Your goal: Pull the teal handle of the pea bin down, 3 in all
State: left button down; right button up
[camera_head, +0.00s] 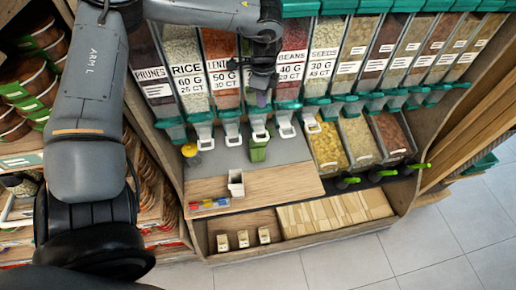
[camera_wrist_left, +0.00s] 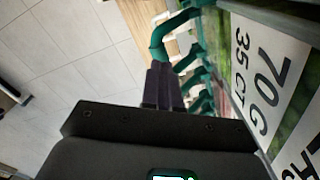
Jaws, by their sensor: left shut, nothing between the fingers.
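The pea bin stands in the bin row between the lentil and bean bins. In the head view its front is mostly hidden behind my left arm. My left gripper (camera_head: 261,98) is shut and empty, pointing down in front of that bin. In the left wrist view its dark fingertips (camera_wrist_left: 163,85) are together, close to a curved teal handle (camera_wrist_left: 158,45). I cannot tell whether they touch it. A label reading 70 G, 35 CT (camera_wrist_left: 262,75) shows beside the gripper. My right gripper is not in view.
A green container (camera_head: 258,148) stands below the pea bin on the grey counter. A pale cup (camera_head: 236,184) stands on the wooden shelf, and a yellow-topped item (camera_head: 190,151) is at the left. Neighbouring bins, such as the rice bin (camera_head: 187,70), flank the gripper closely.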

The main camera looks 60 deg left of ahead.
pick_arm(q)
jog(key=shift+f, duration=0.25)
dwell(0.4)
jog(key=shift+f+b, duration=0.15)
jog(key=shift+b, duration=0.25)
jog(key=shift+f+b, duration=0.45)
jog(key=shift+f, duration=0.4)
jog(key=f+b, duration=0.2)
jog(key=d+f+b, duration=0.1)
jog(key=f+b, duration=0.1)
jog(key=shift+s+f, duration=0.1)
jog(key=shift+s, duration=0.1)
